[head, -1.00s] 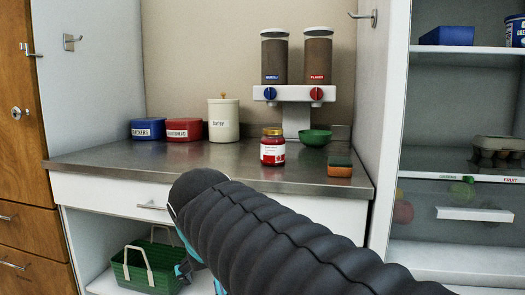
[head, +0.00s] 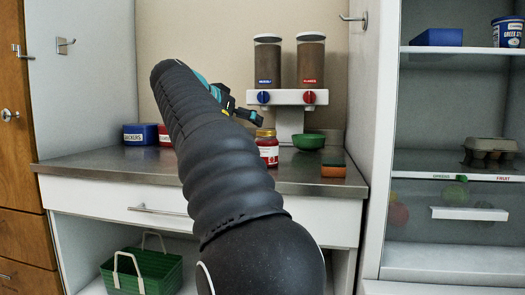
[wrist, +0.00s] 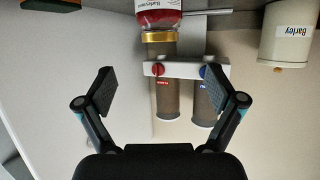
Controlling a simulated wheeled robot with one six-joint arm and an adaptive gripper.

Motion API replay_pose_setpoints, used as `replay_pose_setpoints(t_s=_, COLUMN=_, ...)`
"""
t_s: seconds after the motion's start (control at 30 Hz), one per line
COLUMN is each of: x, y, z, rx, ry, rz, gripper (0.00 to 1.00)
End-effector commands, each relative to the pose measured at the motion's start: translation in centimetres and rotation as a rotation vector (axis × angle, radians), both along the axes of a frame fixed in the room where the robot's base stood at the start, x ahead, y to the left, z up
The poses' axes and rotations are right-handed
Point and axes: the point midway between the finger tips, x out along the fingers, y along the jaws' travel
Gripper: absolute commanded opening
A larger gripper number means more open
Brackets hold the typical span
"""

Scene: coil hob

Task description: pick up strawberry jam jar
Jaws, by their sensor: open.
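The strawberry jam jar (head: 268,153), red with a white label and a gold lid, stands upright on the steel counter (head: 310,180). In the wrist view, which is upside down, the jar (wrist: 160,14) is at the top centre, cut off by the frame edge. My gripper (head: 243,110) is above and to the left of the jar in the head view. In the wrist view my gripper (wrist: 160,90) is open and empty, its two fingers wide apart. The jar is beyond the fingers, not between them.
A green bowl (head: 309,141) and a sponge (head: 333,165) are right of the jar. Two dispensers (head: 290,97) stand behind it. A blue tin (head: 140,134) is at the left; my arm hides part of the counter. A canister (wrist: 286,32) shows in the wrist view.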

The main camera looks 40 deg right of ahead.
Motion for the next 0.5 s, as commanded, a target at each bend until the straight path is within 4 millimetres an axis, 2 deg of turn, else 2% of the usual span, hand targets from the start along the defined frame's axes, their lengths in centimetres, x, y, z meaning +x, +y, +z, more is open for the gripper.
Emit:
replay_pose_setpoints(t_s=0.23, x=1.2, y=-4.1, z=-1.9, rx=0.002, ry=0.003, rz=-0.002, gripper=0.93)
replay_pose_setpoints(t_s=0.5, x=1.9, y=-6.0, z=-2.7, rx=0.001, ry=0.002, rz=0.002, gripper=0.93)
